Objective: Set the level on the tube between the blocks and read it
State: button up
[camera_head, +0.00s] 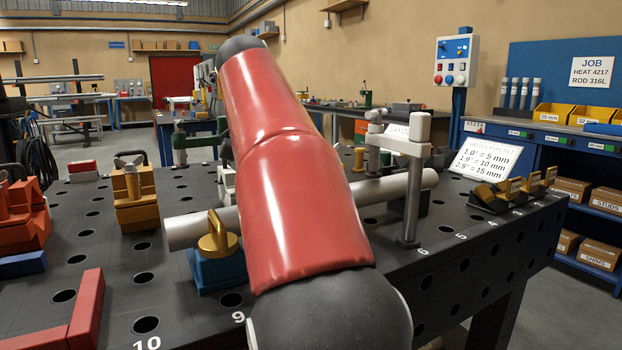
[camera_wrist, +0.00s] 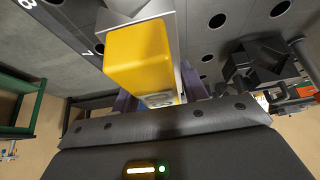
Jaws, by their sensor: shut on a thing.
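The silver tube (camera_head: 400,187) lies across the dark table, with its middle hidden behind my arm. At the left it rests by a blue block with a gold clamp (camera_head: 217,255); at the right a dark block (camera_head: 412,200) is partly seen under it. In the wrist view, my gripper (camera_wrist: 158,96) is shut on a yellow box-shaped thing (camera_wrist: 140,58), which seems to be the level. A small grey round-marked face shows at its near end. A pale grey surface (camera_wrist: 168,12) lies behind it; I cannot tell whether they touch. The head view hides my gripper.
A grey post clamp (camera_head: 411,195) stands at the tube's right part. A white angle card (camera_head: 486,158) stands beyond, near gold-topped pieces (camera_head: 510,192). A yellow block (camera_head: 135,195), orange clamp (camera_head: 20,215) and red angle piece (camera_head: 85,310) occupy the left of the table.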

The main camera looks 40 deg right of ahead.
jog(key=o, duration=1.1)
jog(key=shift+o, duration=0.2)
jog(key=shift+r, duration=0.1)
jog(key=p+v, duration=0.3)
jog(key=v, duration=0.3)
jog(key=shift+a+r, duration=0.1)
jog(key=shift+r, duration=0.2)
jog(key=shift+w+a+r+p, duration=0.1)
jog(key=shift+a+r+p, duration=0.2)
jog(key=shift+a+r, duration=0.1)
